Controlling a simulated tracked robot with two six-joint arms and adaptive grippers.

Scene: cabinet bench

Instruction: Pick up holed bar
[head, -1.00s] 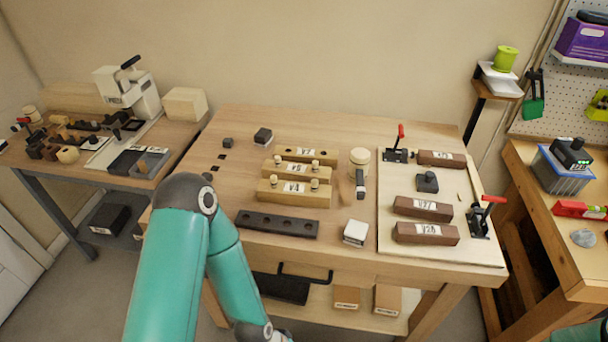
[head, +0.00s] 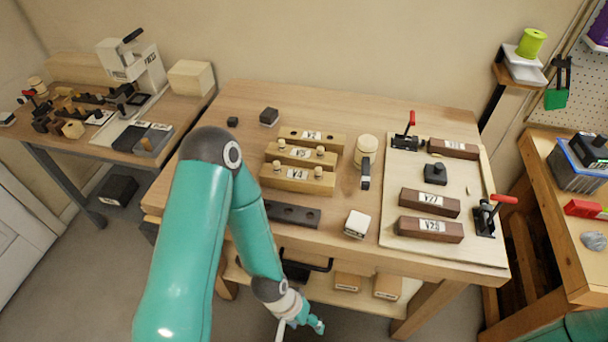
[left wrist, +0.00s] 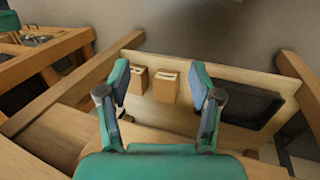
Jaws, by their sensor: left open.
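The holed bar (head: 292,213) is a long dark bar with round holes in its top. It lies flat on the wooden bench near its front edge, and my left arm covers its left end in the head view. My left gripper (head: 304,326) is in front of the bench, lower in the picture than the bar and apart from it. In the left wrist view the left gripper (left wrist: 160,76) has its two fingers wide apart with nothing held between them. The bar does not show in that view. My right gripper is not visible.
Tan blocks with pegs (head: 297,178) lie behind the bar. A white-topped block (head: 357,224) stands to its right, before a pale board (head: 455,250) with brown blocks and red-handled clamps. Small boxes (left wrist: 165,86) sit on the lower shelf.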

